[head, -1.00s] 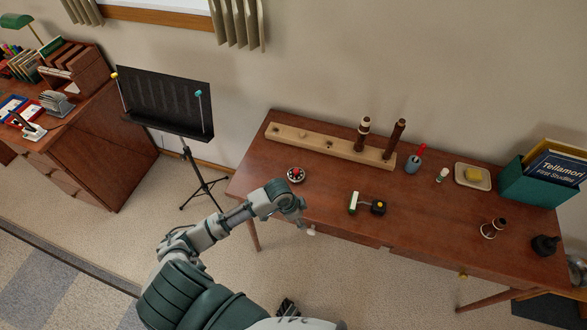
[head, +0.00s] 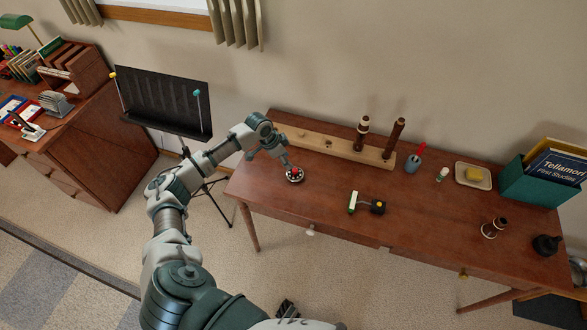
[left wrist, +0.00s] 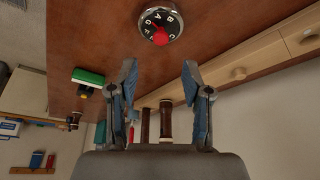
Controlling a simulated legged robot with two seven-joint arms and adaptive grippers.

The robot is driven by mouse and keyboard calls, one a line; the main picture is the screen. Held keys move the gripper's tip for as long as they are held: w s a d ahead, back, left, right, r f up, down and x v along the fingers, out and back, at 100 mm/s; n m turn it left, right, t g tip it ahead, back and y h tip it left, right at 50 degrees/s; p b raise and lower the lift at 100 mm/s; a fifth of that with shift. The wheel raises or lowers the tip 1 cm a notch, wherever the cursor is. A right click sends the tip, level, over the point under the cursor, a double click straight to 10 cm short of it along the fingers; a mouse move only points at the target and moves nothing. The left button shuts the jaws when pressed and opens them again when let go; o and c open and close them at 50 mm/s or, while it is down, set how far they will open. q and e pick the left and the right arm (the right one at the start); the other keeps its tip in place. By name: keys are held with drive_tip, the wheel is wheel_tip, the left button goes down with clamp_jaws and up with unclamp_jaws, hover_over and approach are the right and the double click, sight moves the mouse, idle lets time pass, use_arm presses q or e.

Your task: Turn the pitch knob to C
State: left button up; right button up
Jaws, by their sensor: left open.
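The pitch knob is a small round dial (head: 295,175) with a red centre, near the left end of the desk top. In the left wrist view the dial (left wrist: 161,25) has a black face with white letters, C, B, A, G and F among them. Its red knob (left wrist: 160,38) stands up; I cannot tell surely which letter it points to. My left gripper (head: 288,164) is just above and behind the dial in the head view. In the left wrist view its two fingers (left wrist: 160,68) are apart with nothing between them, and the dial lies beyond their tips.
A long wooden block (head: 310,141) with holes and two dark wooden tubes stands behind the dial. A music stand (head: 160,103) is left of the desk. The desk between is clear.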

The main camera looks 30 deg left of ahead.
sight(295, 170)
use_arm(q)
drive_tip(key=x, duration=0.6)
drive_tip(key=shift+w+f+b, duration=0.1)
drive_tip(key=shift+f+b, duration=0.2)
drive_tip(key=shift+w+f, duration=0.15)
drive_tip(key=shift+f, duration=0.4)
use_arm(e)
drive_tip(key=shift+w+a+r, duration=0.2)
drive_tip(key=shift+w+r, duration=0.15)
drive_tip(key=shift+w, duration=0.15)
drive_tip(key=shift+w+a+r, duration=0.15)
drive_tip(key=shift+w+r, duration=0.2)
drive_tip(key=shift+w, duration=0.15)
use_arm(q)
drive_tip(key=shift+d, duration=0.1)
drive_tip(key=shift+c, duration=1.4)
clamp_jaws()
use_arm(e)
drive_tip(key=shift+d, duration=0.15)
